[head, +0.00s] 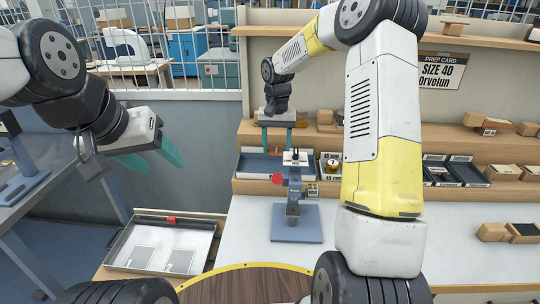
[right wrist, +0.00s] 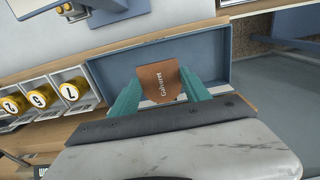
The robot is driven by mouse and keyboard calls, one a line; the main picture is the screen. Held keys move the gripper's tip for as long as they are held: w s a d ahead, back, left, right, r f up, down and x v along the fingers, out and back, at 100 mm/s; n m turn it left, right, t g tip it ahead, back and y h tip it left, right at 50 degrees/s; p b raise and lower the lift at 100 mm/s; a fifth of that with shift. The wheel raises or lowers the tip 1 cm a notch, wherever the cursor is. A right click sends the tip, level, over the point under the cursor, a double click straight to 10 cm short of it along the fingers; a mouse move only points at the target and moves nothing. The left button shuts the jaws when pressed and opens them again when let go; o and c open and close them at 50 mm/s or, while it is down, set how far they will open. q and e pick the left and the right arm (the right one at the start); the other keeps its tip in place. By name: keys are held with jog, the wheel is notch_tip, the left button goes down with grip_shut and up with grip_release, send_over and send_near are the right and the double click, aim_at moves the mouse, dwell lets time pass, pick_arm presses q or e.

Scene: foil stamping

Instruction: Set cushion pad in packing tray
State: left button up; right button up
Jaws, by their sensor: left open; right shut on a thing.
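My right gripper (head: 277,146) points down over the blue-lined tray (head: 250,164) on the shelf step. My left gripper (head: 160,163) is open and empty, in the air at the left. Below it, a shallow pale tray (head: 205,231) with a red tag holds flat outlined areas. I cannot identify a cushion pad for certain, nor which tray is the packing tray.
A blue-based stamping press (head: 296,230) stands on the white bench in front of the right gripper. Yellow-topped numbered items (right wrist: 42,97) sit in small bins beside the blue tray. Brown blocks (head: 493,232) lie at the right. White bench left of the press is clear.

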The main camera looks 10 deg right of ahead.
aim_at(277, 170)
jog(key=shift+f, duration=2.95)
jog(key=shift+f, duration=0.2)
jog(key=shift+f, duration=0.35)
jog(key=o, duration=1.4)
jog(key=shift+o, duration=0.2)
jog(key=shift+d+f, duration=0.1)
jog(key=shift+d, duration=0.05)
